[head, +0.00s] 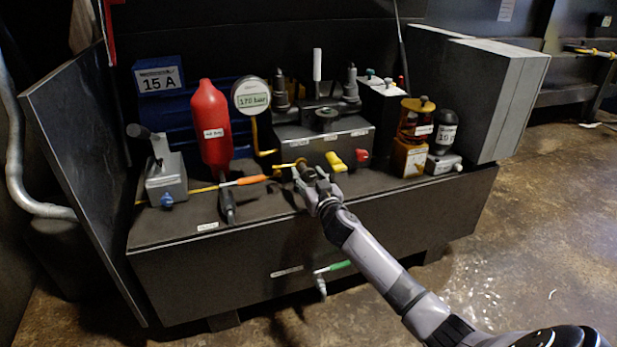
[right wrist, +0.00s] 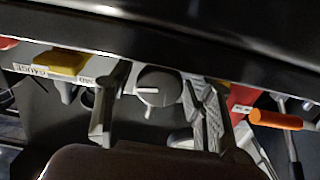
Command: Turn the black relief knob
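The black relief knob (right wrist: 158,88) is a dark round knob with a white line across its face. It shows in the right wrist view between the two fingers of my right gripper (right wrist: 155,110). The fingers are spread on either side of the knob, and a gap shows at the left finger. Contact at the right finger cannot be told. In the head view my right gripper (head: 312,180) is at the front of the dark valve block (head: 345,140) and mostly hides the knob. My left gripper is not in view.
A yellow handle (head: 335,161) and a red knob (head: 361,157) sit close right of the gripper. An orange-handled lever (head: 245,181) and a red cylinder (head: 211,125) stand left. The gauge (head: 251,96) reads about 170 bar. A green-handled valve (head: 333,267) is below.

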